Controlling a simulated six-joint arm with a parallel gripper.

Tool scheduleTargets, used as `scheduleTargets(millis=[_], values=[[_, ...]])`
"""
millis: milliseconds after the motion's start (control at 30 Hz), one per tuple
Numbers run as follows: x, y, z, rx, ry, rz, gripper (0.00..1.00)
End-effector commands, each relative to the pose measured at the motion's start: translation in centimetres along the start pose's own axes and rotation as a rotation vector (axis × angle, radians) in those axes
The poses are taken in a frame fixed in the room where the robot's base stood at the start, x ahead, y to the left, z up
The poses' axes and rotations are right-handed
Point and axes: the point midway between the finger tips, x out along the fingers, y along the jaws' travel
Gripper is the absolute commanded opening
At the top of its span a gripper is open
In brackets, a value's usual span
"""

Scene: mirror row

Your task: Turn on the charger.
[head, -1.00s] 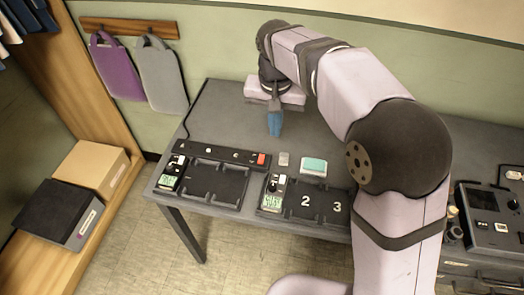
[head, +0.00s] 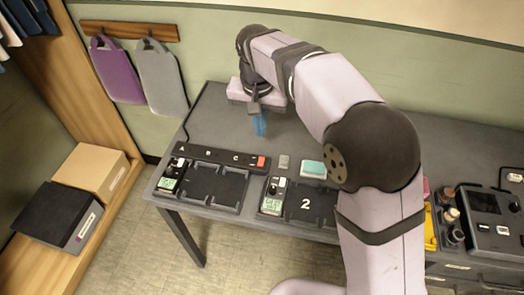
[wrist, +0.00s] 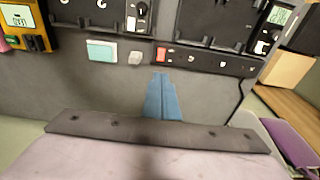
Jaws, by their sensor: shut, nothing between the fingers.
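A black strip (head: 208,156) marked with letters lies along the back of the left black tray (head: 242,193), with a red switch (head: 261,161) at its right end. The switch also shows in the wrist view (wrist: 161,53). A second black tray (head: 289,211), marked 2, stands to the right, partly hidden by my arm. Both trays have a small lit display and a knob at the left. My gripper (head: 259,124) is shut and empty, its blue fingers pointing down behind the switch. In the wrist view the fingertips (wrist: 161,76) appear just short of the switch, apart from it.
A small grey block (head: 284,161) and a teal block (head: 312,169) lie right of the switch. A yellow device (head: 431,229), small jars and a dark console (head: 482,212) stand at the right. The desk behind the strip is clear. A cable runs from the strip's left end.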

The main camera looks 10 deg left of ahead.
Motion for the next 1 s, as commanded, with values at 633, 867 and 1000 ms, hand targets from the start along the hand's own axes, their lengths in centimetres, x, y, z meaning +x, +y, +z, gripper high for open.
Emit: scheduleTargets(millis=[633, 867, 1000], values=[[10.4, 0.1, 0.1, 0.001, -0.004, 0.002, 0.00], [12.1, 0.1, 0.0, 0.001, 0.000, 0.000, 0.00], [12.5, 0.1, 0.1, 0.001, -0.001, 0.000, 0.00]])
